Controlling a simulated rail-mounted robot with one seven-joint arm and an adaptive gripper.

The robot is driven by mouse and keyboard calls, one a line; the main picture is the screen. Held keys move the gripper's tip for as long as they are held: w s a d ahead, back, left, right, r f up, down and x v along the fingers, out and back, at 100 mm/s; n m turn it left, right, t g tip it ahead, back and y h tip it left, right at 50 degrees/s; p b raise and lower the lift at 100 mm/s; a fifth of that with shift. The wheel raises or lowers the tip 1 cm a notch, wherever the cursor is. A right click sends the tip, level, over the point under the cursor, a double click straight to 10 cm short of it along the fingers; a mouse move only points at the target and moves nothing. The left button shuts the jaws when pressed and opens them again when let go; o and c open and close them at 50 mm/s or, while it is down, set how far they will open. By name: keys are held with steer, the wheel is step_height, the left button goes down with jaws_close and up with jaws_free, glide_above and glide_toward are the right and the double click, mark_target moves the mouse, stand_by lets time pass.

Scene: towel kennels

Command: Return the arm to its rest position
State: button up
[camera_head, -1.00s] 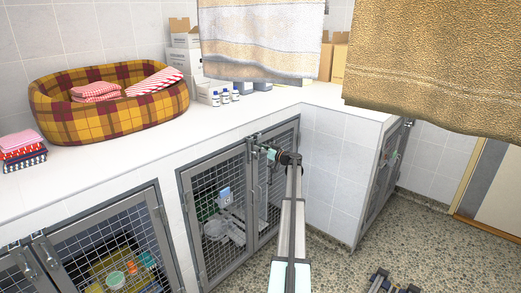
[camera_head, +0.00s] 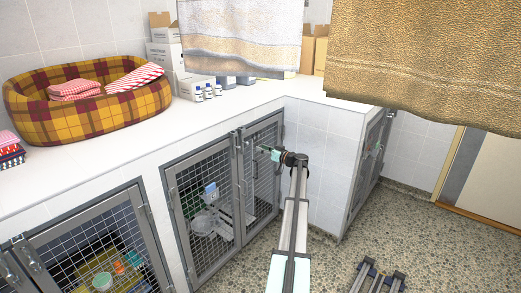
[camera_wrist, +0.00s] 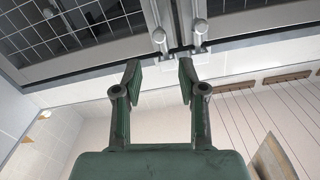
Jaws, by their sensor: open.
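My gripper (camera_head: 268,152) is at the end of my outstretched arm, in front of the upper part of the right mesh door (camera_head: 262,178) of the middle kennel. In the wrist view my gripper (camera_wrist: 158,77) is open, with its two green-padded fingers apart and nothing between them. A metal door latch (camera_wrist: 178,40) on the kennel frame shows just beyond the fingertips. A gap seems to separate it from the fingers, but I cannot tell how wide. Both middle kennel doors look shut.
A white counter (camera_head: 110,157) above the kennels holds a plaid pet bed (camera_head: 90,118), folded cloths and small bottles (camera_head: 208,91). A white towel (camera_head: 240,40) and a tan towel (camera_head: 430,65) hang above. The speckled floor (camera_head: 430,235) is largely open at right.

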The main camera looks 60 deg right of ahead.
stand_by(0.4)
